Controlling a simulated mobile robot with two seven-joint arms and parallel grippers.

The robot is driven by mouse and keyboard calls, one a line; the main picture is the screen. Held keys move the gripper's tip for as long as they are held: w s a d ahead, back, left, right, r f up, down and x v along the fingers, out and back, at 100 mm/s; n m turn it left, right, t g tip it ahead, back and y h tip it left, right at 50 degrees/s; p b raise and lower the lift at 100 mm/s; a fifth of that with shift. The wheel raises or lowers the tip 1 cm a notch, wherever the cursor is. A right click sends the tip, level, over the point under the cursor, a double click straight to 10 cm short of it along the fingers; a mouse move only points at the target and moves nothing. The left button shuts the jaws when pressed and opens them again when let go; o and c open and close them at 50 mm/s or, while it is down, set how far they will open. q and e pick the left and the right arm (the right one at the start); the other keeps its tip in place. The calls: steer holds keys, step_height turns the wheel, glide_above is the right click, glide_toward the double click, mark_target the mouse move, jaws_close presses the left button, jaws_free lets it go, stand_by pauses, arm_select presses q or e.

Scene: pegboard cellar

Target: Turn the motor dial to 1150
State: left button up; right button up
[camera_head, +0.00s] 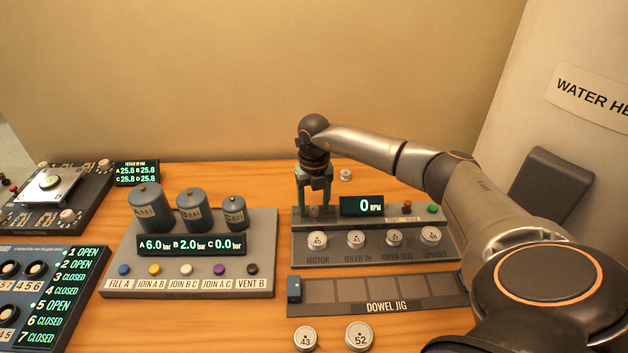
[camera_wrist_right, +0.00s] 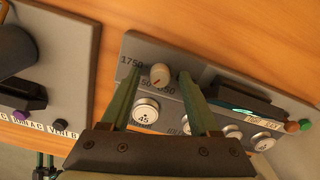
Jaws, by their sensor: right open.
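The motor dial (camera_wrist_right: 160,76) is a small pale knob with a red mark on the grey control panel (camera_head: 446,249). Scale numbers, 1750 among them, are printed around it, partly covered. My right gripper (camera_head: 315,188) points down over the panel's left part. In the wrist view its green fingers (camera_wrist_right: 160,92) are open, one on each side of the dial; I cannot tell whether they touch it. The display (camera_head: 362,206) reads 0 RPM. A dark green, two-pronged piece (camera_wrist_right: 45,165), perhaps my left gripper, shows at the wrist view's bottom left.
Numbered discs sit along the panel's front, with disc 45 (camera_head: 317,240) above the MOTOR label. Orange and green buttons (camera_head: 433,209) are at its right. The dowel jig (camera_head: 380,306) lies in front. A pressure panel (camera_head: 190,289) with cylinders stands to the left.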

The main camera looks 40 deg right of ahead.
mark_target(314, 208)
step_height(314, 208, up, 12)
steer(key=b, duration=0.1)
steer(key=shift+r, duration=0.25)
stand_by(0.7)
